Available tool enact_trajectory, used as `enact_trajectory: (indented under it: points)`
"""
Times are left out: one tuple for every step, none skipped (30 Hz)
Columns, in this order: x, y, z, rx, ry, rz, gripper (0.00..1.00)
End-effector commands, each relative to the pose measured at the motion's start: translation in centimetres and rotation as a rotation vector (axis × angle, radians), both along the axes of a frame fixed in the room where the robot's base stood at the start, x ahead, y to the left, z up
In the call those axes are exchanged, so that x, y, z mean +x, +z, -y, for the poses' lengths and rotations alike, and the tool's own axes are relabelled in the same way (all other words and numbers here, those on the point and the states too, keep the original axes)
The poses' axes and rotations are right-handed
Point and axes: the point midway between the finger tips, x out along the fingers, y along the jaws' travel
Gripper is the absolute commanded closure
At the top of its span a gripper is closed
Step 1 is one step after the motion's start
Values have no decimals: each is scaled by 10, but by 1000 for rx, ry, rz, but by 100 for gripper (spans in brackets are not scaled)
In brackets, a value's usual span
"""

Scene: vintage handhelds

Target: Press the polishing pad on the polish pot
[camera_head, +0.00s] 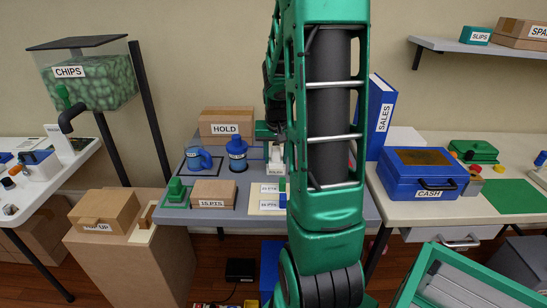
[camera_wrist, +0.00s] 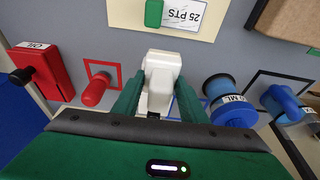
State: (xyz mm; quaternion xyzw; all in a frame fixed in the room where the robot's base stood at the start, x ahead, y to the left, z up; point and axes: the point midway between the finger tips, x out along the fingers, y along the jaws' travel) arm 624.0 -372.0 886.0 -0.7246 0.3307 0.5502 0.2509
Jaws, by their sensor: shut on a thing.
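My gripper (camera_wrist: 152,95) has its two green fingers shut on a white block-like object (camera_wrist: 160,66), low over the grey table. I cannot tell whether this is the polishing pad, and its underside is hidden. No pot is clearly marked as polish. A blue pot with a partly readable label (camera_wrist: 232,108) stands to the right of the gripper in the wrist view; it also shows in the head view (camera_head: 237,153). A blue handled piece (camera_wrist: 283,103) sits by a black outline further right, also in the head view (camera_head: 199,158). My arm hides much of the gripper in the head view.
A red tin marked OIL (camera_wrist: 40,72) and a red handled piece (camera_wrist: 96,90) stand left of the gripper in the wrist view. A card marked 25 PTS (camera_wrist: 181,14) lies beyond it. A HOLD box (camera_head: 226,123) stands at the table's back.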

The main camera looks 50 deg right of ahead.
Motion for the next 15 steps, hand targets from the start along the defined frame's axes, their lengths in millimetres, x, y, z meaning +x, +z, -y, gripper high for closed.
enact_trajectory:
  points:
    - [0,-1,0,0,0,0,84]
    - [0,-1,0,0,0,0,84]
    - [0,-1,0,0,0,0,84]
    - [0,-2,0,0,0,0,84]
    - [0,-2,0,0,0,0,84]
    - [0,-2,0,0,0,0,84]
    - [0,-3,0,0,0,0,84]
    - [0,-3,0,0,0,0,84]
    - [0,-3,0,0,0,0,84]
    - [0,-4,0,0,0,0,84]
    - [0,-4,0,0,0,0,84]
    - [0,-4,0,0,0,0,84]
    - [0,-5,0,1,0,-1,84]
    - [0,-5,0,1,0,-1,84]
    - [0,-5,0,1,0,-1,84]
